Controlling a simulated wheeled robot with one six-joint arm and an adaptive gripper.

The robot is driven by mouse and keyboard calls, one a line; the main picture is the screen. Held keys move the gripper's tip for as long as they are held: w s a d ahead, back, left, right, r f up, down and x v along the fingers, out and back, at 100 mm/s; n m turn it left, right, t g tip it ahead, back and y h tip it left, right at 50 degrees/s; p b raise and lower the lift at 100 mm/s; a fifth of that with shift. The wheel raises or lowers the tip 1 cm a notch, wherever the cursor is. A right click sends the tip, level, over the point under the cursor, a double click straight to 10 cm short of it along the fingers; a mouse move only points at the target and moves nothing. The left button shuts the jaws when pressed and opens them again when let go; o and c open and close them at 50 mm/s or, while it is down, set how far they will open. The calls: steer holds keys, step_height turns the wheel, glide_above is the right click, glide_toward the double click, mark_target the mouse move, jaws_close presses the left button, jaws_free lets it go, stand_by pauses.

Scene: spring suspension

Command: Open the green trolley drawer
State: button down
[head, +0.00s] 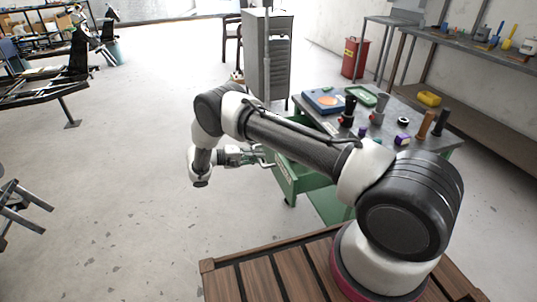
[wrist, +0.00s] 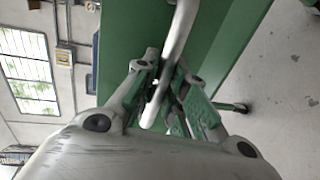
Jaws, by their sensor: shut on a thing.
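The green trolley (head: 330,205) stands right of centre in the head view, with a grey top holding several items. Its green drawer (head: 285,181) faces left and appears to stick out past the top's edge; my arm hides part of it, so how far is unclear. My gripper (head: 264,157) is at the drawer's handle. In the wrist view, the bar handle (wrist: 181,32) runs down between the fingers of my gripper (wrist: 160,88), which is shut on it. The green drawer front (wrist: 125,50) lies behind the handle.
On the trolley top are a blue box (head: 325,101), a green tray (head: 360,95) and several small parts. A grey cabinet (head: 267,55) stands behind the trolley. A wooden platform (head: 270,275) is in front. The floor left of my gripper is clear.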

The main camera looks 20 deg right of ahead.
steer(key=shift+a, duration=0.7)
steer(key=c, duration=1.5)
jaws_free()
steer(key=shift+o, duration=0.2)
steer(key=v, duration=1.2)
